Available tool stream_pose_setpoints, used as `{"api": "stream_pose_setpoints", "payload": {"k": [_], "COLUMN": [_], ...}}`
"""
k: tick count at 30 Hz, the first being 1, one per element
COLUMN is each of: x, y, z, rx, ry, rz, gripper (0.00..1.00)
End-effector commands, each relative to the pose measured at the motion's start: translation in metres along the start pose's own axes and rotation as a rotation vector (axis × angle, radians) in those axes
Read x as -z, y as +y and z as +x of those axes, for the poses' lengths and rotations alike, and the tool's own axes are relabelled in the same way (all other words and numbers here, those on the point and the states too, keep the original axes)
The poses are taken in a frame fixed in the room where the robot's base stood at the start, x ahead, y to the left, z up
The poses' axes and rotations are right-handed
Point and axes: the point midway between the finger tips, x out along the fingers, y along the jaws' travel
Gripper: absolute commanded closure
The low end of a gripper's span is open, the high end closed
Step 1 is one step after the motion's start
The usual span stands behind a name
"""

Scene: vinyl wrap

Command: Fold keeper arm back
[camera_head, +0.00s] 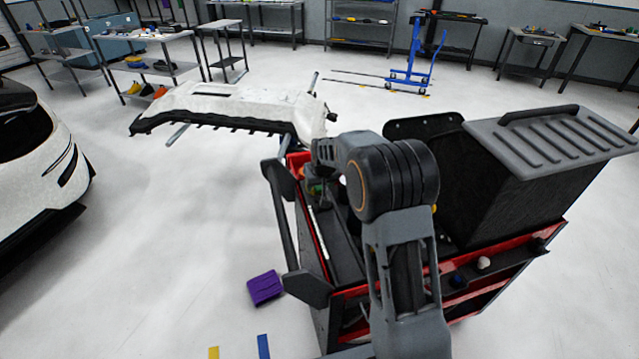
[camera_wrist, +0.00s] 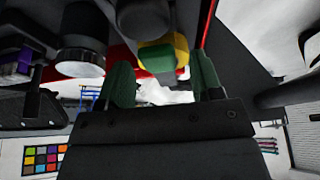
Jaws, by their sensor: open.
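I cannot tell which part is the keeper arm in either view. My gripper (camera_wrist: 161,84) is open, with two green fingertips apart in the wrist view. A yellow and green piece (camera_wrist: 165,52) shows just beyond them, and I see nothing clearly held. Dark cylindrical parts (camera_wrist: 83,40) are at its left. In the head view my arm reaches over the red and black tool cart (camera_head: 505,268) and hides much of its top; the gripper itself is mostly hidden behind the arm.
A black box with a grey ribbed lid (camera_head: 545,140) stands on the cart's right. A black handle bar (camera_head: 281,215) runs along its left. Beyond is a white bumper on a stand (camera_head: 235,105). A white car (camera_head: 40,150) is at left. A purple piece (camera_head: 265,288) lies on the floor.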

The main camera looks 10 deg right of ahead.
Motion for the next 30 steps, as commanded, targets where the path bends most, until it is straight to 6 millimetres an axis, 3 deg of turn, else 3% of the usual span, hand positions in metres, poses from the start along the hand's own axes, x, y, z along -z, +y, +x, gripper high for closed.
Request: {"api": "stream_pose_setpoints", "payload": {"k": [4,22,30], "x": [0.0000,0.0000,0.0010], "y": [-0.0001,0.0000,-0.0008], "z": [-0.0001,-0.0004,-0.0023], "rx": [0.000,0.000,0.001], "ry": [0.000,0.000,-0.011], "rz": [0.000,0.000,-0.001], "gripper": [0.41,0.99,1.00]}}
